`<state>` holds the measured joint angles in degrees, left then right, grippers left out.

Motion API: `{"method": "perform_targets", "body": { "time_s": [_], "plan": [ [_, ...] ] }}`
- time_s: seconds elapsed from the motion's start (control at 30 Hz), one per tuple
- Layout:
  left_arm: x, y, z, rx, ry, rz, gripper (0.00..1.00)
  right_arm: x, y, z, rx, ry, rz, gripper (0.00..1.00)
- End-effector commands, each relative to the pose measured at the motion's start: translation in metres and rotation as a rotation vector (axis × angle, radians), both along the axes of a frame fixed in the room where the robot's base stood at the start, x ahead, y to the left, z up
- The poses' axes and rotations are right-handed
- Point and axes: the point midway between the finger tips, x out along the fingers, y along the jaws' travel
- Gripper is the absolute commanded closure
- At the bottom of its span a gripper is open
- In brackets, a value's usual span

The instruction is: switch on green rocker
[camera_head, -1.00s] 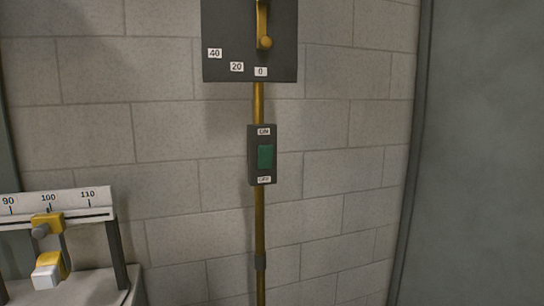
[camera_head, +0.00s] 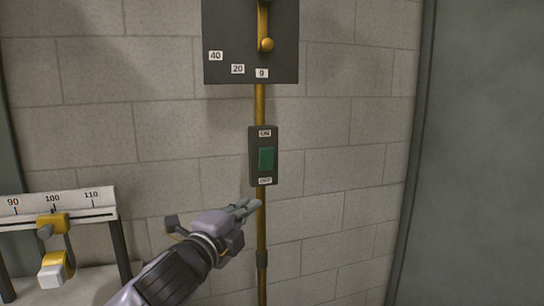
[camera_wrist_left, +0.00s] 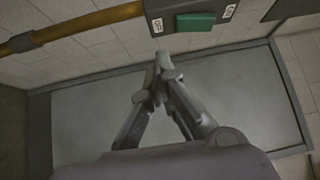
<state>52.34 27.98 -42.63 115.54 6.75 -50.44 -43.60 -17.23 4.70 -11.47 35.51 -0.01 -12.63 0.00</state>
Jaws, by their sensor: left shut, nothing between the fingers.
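The green rocker (camera_head: 266,158) sits in a dark switch box on the wall, with an ON label (camera_head: 265,133) above it and an OFF label (camera_head: 265,181) below. It also shows at the top of the left wrist view (camera_wrist_left: 195,21). My left gripper (camera_head: 256,204) comes in from the lower left. Its fingertips appear just below the switch box, apart from the rocker. The fingertips meet in the left wrist view (camera_wrist_left: 163,62), shut and empty. My right gripper is not seen.
A brass pipe (camera_head: 260,230) runs down the wall below the switch box. Above hangs a dark panel (camera_head: 230,45) with a brass lever (camera_head: 265,44). A scale with a yellow slider (camera_head: 53,222) stands at the lower left. A grey panel (camera_head: 480,150) fills the right side.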

Motion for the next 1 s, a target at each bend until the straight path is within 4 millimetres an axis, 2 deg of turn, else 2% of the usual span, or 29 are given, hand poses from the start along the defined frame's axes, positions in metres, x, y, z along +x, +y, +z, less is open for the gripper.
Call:
{"method": "perform_targets", "body": {
  "time_s": [0.03,0.1,0.2,0.53,0.77,1.0],
  "plan": [
    [-0.015,-0.006,0.024,0.041,-0.057,-0.018,1.00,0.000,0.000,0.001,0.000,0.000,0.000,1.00],
    [-0.030,-0.012,0.043,0.083,-0.108,-0.032,1.00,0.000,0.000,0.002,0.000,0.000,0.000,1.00],
    [-0.042,-0.017,0.056,0.115,-0.149,-0.044,1.00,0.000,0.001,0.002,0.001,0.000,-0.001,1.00],
    [-0.045,-0.018,0.059,0.121,-0.156,-0.046,1.00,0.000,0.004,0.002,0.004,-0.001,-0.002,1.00],
    [-0.030,-0.025,0.063,0.119,-0.154,-0.047,1.00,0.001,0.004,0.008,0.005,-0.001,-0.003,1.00],
    [0.009,-0.046,0.070,0.119,-0.154,-0.047,1.00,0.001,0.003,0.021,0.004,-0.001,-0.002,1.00]
  ]
}}
